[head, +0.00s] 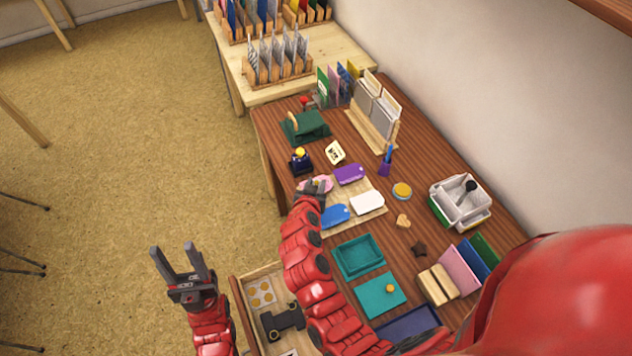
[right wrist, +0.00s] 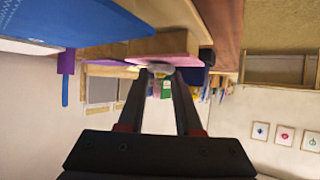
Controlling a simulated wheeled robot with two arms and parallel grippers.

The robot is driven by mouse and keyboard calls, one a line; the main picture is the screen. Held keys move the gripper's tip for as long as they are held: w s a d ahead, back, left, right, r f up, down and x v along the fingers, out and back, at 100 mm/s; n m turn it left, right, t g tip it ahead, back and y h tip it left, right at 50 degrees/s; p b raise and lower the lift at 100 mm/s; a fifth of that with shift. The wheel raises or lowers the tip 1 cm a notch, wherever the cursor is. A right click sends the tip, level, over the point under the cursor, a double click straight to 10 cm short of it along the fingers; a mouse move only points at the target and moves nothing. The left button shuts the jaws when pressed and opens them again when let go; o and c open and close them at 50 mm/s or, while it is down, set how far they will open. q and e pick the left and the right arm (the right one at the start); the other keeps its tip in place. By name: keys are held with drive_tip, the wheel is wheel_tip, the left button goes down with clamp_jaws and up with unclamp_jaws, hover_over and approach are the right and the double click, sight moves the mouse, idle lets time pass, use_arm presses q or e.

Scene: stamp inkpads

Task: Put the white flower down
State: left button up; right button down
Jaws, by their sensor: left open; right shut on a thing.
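My right gripper (head: 311,188) is low over the pink inkpad (head: 324,181) at the far left corner of the beige tray (head: 342,223). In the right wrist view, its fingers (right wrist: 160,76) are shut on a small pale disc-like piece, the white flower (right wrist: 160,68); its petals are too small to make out. The flower is close to a pink-edged block, and I cannot tell whether they touch. The tray also holds a purple pad (head: 348,174), a white pad (head: 367,202) and a blue pad (head: 335,216). My left gripper (head: 172,247) is open and empty, left of the desk.
A dark blue stamp (head: 301,161) with a yellow top and a small card (head: 335,152) stand behind the tray. Teal trays (head: 358,258) lie in front. An open drawer (head: 262,274) juts out at the desk's left.

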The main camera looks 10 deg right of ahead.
drive_tip(key=shift+f+b, duration=0.2)
drive_tip(key=shift+b, duration=0.1)
drive_tip(key=c, duration=0.6)
unclamp_jaws()
drive_tip(key=shift+r, duration=0.1)
drive_tip(key=shift+r, duration=0.1)
drive_tip(key=shift+r+p, duration=0.1)
drive_tip(key=shift+p, duration=0.25)
drive_tip(key=b+v, duration=0.3)
drive_tip(key=v, duration=0.9)
